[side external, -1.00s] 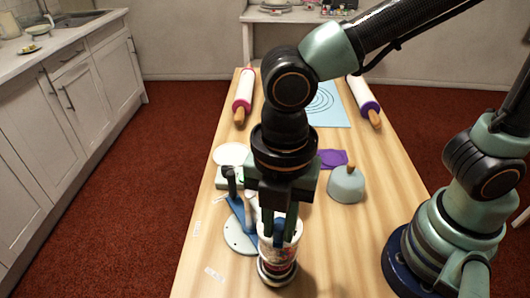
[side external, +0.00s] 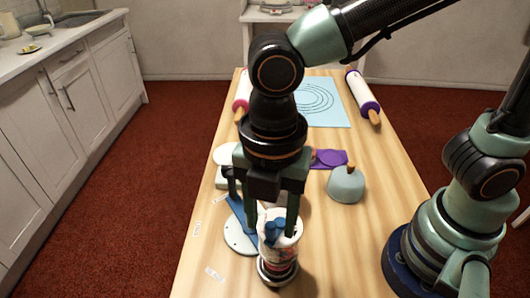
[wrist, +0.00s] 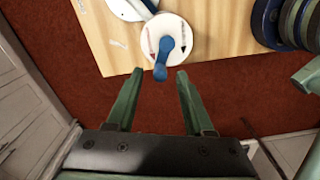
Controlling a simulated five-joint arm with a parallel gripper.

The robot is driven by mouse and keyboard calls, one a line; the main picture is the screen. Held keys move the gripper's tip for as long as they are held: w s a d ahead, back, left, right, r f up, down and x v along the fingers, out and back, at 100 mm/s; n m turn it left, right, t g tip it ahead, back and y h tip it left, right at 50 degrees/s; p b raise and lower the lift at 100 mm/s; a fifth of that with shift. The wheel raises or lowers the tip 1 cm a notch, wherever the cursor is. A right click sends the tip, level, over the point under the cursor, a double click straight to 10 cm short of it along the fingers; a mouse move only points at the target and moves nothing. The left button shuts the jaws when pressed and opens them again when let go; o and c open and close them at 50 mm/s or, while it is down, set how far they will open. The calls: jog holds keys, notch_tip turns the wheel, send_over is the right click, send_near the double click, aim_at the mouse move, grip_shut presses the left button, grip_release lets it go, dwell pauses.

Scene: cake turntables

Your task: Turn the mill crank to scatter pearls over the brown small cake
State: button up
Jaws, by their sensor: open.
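The mill (side external: 281,258) is a white printed cylinder with a blue crank (side external: 275,232) on top, standing near the front end of the table. In the wrist view its round white top (wrist: 177,27) shows from above, with the blue crank (wrist: 164,52) pointing toward my gripper. My gripper (side external: 270,222) is open and empty, its fingers pointing down by the mill. In the wrist view the gap between the fingertips (wrist: 156,72) lies around the knob end of the crank; contact cannot be told. I cannot make out the brown small cake.
A pale disc base (side external: 238,242) with a blue bar stands left of the mill. A grey dome (side external: 346,186) with a wooden knob and a purple piece (side external: 332,157) lie right. Rolling pins (side external: 362,96) and a light blue mat (side external: 325,105) are farther back.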

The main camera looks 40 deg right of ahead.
jog(key=shift+r, duration=2.95)
jog(key=w+d+m+t, duration=0.2)
jog(key=w+d+m, duration=0.2)
jog(key=d+m, duration=0.8)
jog(key=w+d+m+t, duration=0.3)
jog(key=w+d+m, duration=0.1)
jog(key=d+m, duration=0.8)
jog(key=shift+w+d+r+t, duration=0.2)
jog(key=shift+r+t, duration=0.1)
jog(key=shift+r, duration=0.1)
